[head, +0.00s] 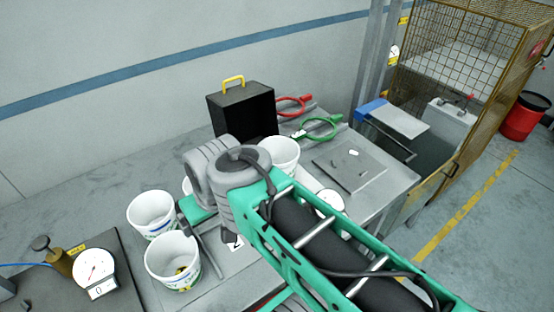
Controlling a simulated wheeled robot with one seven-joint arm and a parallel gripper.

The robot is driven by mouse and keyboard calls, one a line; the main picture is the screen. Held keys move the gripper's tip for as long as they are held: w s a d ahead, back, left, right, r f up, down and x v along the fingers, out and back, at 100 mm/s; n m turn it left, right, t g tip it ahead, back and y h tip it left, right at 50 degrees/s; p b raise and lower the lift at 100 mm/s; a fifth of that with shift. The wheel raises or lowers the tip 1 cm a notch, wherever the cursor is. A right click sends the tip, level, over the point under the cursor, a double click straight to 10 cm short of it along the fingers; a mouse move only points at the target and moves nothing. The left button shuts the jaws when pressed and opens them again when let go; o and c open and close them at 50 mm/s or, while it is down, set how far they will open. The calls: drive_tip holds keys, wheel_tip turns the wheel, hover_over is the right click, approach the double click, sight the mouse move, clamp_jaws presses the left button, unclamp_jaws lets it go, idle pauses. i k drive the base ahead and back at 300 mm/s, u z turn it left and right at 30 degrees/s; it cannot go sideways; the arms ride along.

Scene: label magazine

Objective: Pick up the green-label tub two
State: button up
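Several white tubs stand on the grey table, and I cannot tell which is green-label tub two. The front tub (172,262) is upright, with a partly visible greenish label low on its side and small dark and yellow items inside. Another white tub (281,154) stands behind my arm, partly covered. A sliver of one more tub (187,187) shows left of my wrist. My arm reaches in from the lower right. Dark parts at its end, my gripper (206,246), appear right of the front tub; its fingers are not clear.
A black box with a yellow handle (243,112) stands at the back, beside red (294,105) and green (320,128) ring-handled tools. A grey plate (349,170) lies at the table's right. A mesh cage (465,50) stands beyond.

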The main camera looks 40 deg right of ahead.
sight(285, 151)
drive_tip(key=k, duration=0.5)
drive_tip(key=u, duration=3.35)
drive_tip(key=k, duration=1.4)
drive_tip(key=z, duration=0.75)
